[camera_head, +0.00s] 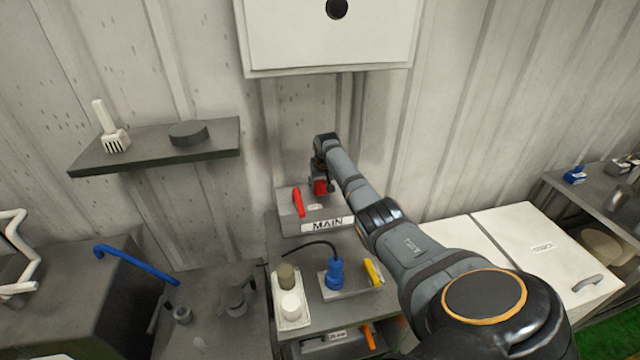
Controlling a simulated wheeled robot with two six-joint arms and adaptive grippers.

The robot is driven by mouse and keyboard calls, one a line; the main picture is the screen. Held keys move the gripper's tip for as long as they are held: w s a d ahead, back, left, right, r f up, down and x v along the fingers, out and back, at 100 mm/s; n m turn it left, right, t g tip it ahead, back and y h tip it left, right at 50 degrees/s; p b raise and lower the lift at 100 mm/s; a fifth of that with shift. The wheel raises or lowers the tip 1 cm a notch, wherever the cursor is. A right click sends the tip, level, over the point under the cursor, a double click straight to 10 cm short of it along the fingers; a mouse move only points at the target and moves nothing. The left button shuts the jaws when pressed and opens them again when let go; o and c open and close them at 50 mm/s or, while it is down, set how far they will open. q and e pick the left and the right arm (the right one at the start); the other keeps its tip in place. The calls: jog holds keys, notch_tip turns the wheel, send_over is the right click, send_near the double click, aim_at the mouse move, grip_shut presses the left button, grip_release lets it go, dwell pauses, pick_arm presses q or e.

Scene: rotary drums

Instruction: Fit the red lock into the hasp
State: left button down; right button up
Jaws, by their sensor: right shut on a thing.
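The red lock (320,187) shows as a small red block at the tip of my right gripper (322,178). My right gripper is shut on it, above the right part of the grey switch box labelled MAIN (327,225). A red lever (298,202) stands on that box, a little left of the lock. I cannot make out the hasp, and the gripper and wrist cover part of the box there. Whether the lock touches the box is too small to tell. My left gripper is not in view.
A blue plug (335,274) with a black cable and a yellow handle (373,272) are in front of the box. A white tray (279,318) stands left of them. A white cabinet (330,45) hangs above. A dark shelf (160,160) is at left.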

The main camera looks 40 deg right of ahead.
jog(key=shift+f+b, duration=0.5)
jog(key=shift+f, duration=0.3)
jog(key=o, duration=1.3)
jog(key=v, duration=1.2)
